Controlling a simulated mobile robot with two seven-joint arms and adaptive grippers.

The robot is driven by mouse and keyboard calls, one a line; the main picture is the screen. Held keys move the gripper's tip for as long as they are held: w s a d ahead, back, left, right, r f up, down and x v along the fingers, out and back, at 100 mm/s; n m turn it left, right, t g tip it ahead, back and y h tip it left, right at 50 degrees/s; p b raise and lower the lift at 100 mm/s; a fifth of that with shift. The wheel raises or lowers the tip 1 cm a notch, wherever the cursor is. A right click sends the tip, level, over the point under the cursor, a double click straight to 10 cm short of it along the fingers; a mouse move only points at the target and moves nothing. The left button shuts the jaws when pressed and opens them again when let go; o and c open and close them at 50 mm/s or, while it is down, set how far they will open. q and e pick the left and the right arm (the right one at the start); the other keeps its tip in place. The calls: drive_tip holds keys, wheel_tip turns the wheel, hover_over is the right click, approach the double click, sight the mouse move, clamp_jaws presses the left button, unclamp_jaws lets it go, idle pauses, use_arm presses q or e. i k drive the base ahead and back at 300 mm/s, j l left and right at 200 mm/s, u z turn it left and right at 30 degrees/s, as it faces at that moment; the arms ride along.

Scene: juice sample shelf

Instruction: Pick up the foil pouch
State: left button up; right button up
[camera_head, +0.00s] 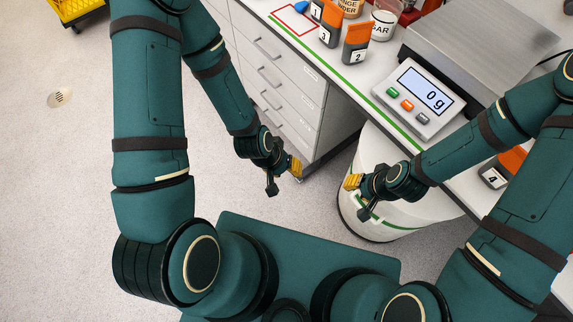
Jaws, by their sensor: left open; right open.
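No thing is plainly marked as the foil pouch. Several orange-and-dark-grey packets with number labels are in view, and I cannot tell whether they are foil. Packet 3 (329,31) and packet 2 (355,46) stand upright on the bench, with packet 1 (316,13) just behind. Packet 4 (494,176) is at the right, partly hidden by my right arm. My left gripper (284,177) is open and empty in front of the drawers, below the bench edge. My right gripper (357,197) is open and empty over the white drum, away from the packets.
A scale (424,109) reading 0 g, with a metal plate (480,45), takes up much of the bench. A SUGAR jar (383,24) stands behind the packets. Drawers (275,85) and a white drum (375,150) stand below.

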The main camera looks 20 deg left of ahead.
sight(331, 23)
drive_tip(key=j+z, duration=0.15)
drive_tip(key=z, duration=0.35)
drive_tip(key=i+j+z, duration=0.1)
drive_tip(key=z, duration=0.4)
drive_tip(key=j+z, duration=0.2)
drive_tip(key=z, duration=0.3)
drive_tip(key=j+z, duration=0.2)
drive_tip(key=k+j+z, duration=0.2)
drive_tip(key=j, duration=0.2)
drive_tip(key=j+z, duration=0.2)
drive_tip(key=k+j, duration=0.05)
drive_tip(key=j, duration=0.05)
